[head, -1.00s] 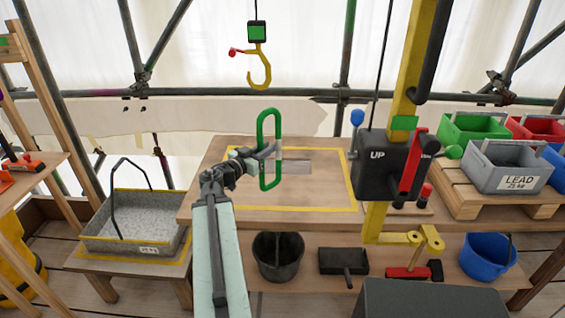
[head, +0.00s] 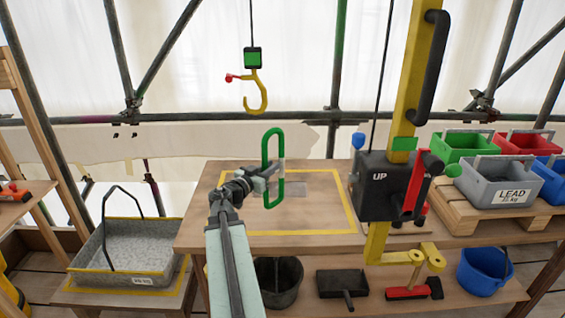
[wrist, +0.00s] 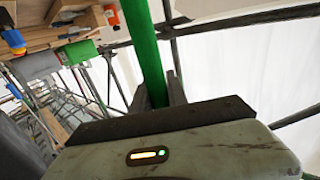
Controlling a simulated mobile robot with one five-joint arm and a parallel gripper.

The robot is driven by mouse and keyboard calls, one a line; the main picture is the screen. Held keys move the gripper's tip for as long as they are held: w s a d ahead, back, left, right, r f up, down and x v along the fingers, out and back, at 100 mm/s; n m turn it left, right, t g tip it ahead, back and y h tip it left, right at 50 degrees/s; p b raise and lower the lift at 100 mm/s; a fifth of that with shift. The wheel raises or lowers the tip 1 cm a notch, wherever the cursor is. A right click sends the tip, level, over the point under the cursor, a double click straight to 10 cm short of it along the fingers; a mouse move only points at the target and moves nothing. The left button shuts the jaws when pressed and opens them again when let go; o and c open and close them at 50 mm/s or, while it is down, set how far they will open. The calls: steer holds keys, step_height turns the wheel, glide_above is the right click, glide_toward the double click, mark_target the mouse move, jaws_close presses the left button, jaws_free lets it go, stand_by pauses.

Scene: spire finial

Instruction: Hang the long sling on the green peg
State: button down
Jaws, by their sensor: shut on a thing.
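The long sling is a narrow upright green loop (head: 267,150), held in front of the bench's back part in the head view. My gripper (head: 274,173) is shut on one side of it, and the loop extends above and below the jaws. In the wrist view the sling shows as a green band (wrist: 145,50) rising from between the dark fingers (wrist: 160,88).
A yellow hook (head: 257,95) hangs above and behind the sling. The black UP box (head: 378,192) and yellow post (head: 408,80) stand to the right. Crates (head: 497,182) sit on a pallet at right, a grey trough (head: 125,242) at left. The yellow-marked bench area (head: 310,215) is mostly clear.

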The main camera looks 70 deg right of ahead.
steer(key=w+d+f, duration=0.1)
steer(key=w+d, duration=0.1)
steer(key=d, duration=0.8)
steer(key=shift+d+b, duration=0.3)
steer(key=shift+b, duration=0.15)
steer(key=f+b, duration=0.2)
steer(key=d+f+b, duration=0.1)
steer(key=f+b, duration=0.1)
steer(key=shift+f, duration=0.1)
steer(key=c, duration=1.3)
jaws_free()
